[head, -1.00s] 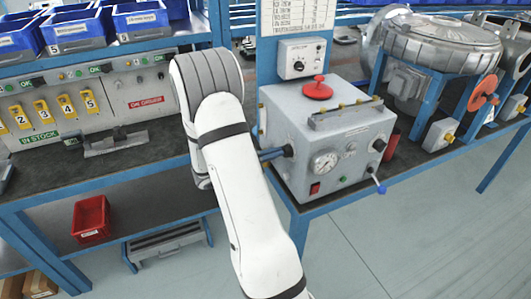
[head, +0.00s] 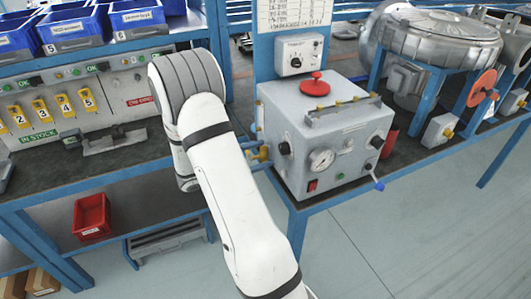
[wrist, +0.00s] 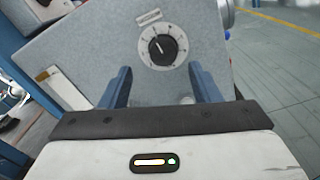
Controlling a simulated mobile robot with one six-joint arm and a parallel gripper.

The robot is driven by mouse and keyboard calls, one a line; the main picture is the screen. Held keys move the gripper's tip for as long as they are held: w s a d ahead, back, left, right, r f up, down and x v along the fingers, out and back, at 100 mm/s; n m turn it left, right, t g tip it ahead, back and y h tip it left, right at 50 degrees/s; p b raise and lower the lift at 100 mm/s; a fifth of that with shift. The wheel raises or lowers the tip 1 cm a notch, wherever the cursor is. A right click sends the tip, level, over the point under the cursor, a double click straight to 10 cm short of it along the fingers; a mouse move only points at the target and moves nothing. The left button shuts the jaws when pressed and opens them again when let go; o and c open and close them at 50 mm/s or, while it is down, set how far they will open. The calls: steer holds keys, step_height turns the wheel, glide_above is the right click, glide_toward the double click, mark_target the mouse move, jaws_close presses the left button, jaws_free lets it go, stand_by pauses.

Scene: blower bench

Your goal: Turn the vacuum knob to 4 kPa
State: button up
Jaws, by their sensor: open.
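The black vacuum knob (wrist: 161,46) sits on a round, light dial plate with scale marks, below a small label on a grey panel. Its pale pointer mark is tilted a little left of straight up in the wrist view; the numbers are too small to read. In the head view a black knob (head: 284,148) shows on the left side of the grey box (head: 345,150). My gripper (wrist: 161,76) is open and empty. Its blue fingertips stand apart on either side, below the knob in the wrist view, with a gap between them and it. My arm hides most of the gripper in the head view.
Yellow parts (head: 262,153) lie close to the box's left side. Floor on the right is free.

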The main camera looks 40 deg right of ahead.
steer(key=shift+v, duration=2.15)
steer(key=v, duration=0.7)
steer(key=shift+a+b, duration=0.4)
steer(key=shift+w, duration=0.15)
